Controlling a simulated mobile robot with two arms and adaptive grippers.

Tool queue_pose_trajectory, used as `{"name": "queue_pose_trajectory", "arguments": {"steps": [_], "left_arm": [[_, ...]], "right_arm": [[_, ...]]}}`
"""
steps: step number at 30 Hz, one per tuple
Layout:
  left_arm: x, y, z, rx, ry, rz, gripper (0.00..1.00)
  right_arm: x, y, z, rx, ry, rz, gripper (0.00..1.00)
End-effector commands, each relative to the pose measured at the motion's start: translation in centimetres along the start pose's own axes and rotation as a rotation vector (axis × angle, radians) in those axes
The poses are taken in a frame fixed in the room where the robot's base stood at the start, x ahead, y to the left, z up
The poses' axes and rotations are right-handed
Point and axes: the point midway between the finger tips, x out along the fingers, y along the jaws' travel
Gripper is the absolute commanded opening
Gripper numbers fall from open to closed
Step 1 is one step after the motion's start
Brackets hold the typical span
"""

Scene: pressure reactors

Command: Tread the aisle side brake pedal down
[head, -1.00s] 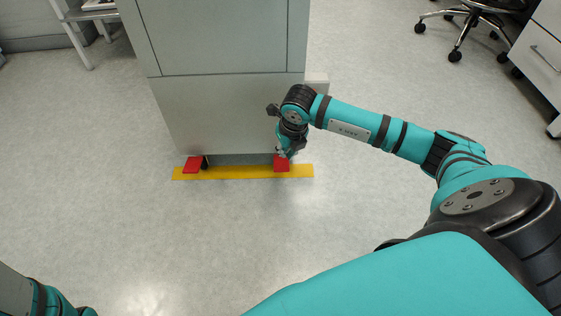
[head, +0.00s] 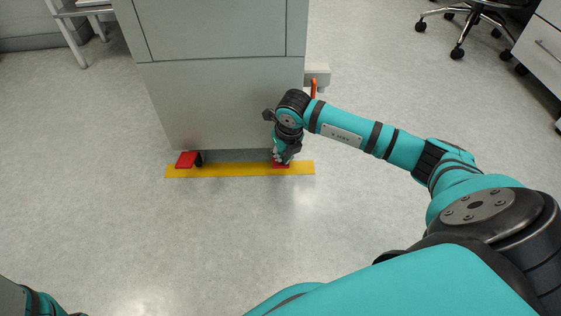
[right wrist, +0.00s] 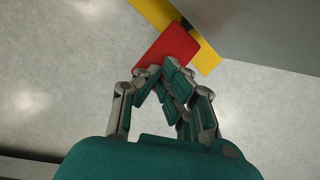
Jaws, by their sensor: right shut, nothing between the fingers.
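Two red brake pedals show low on the front of the grey cabinet (head: 230,105). The left pedal (head: 187,159) is clear of me. The right pedal (head: 281,165) is largely covered by my right gripper (head: 282,158), which points down onto it. In the right wrist view the red pedal (right wrist: 172,44) is under the tips of my closed, empty right gripper (right wrist: 172,66). The fingertips overlap the pedal's near edge; I cannot tell how far down it is. Only a bit of my left arm shows at the lower left; its gripper is out of view.
A yellow floor strip (head: 230,170) runs under the pedals. A light box with an orange-red handle (head: 313,88) is on the cabinet's right side. A wheeled chair (head: 470,22) and white drawers (head: 540,50) stand at the right. The floor in front is clear.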

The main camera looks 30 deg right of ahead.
Motion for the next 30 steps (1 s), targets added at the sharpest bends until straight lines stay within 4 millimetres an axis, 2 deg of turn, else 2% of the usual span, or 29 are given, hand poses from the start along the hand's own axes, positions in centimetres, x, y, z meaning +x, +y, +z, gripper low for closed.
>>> {"name": "queue_pose_trajectory", "arguments": {"steps": [8, 19, 26, 30], "left_arm": [[-0.2, 0.0, -0.1, 0.0, 0.0, 0.0, 0.71], [-2.3, 0.5, -0.8, 0.001, -0.001, -0.001, 0.71], [-1.7, 0.3, -0.5, 0.001, -0.003, -0.001, 0.71], [0.1, -0.1, 0.2, 0.001, -0.003, -0.001, 0.71]], "right_arm": [[0.4, 0.0, -0.1, 0.0, 0.001, 0.0, 0.0], [4.2, 0.0, -1.1, 0.0, 0.001, 0.0, 0.0], [3.5, 0.0, -1.2, -0.001, 0.001, 0.0, 0.0], [2.2, 0.0, -2.4, -0.002, 0.004, -0.001, 0.0]]}}
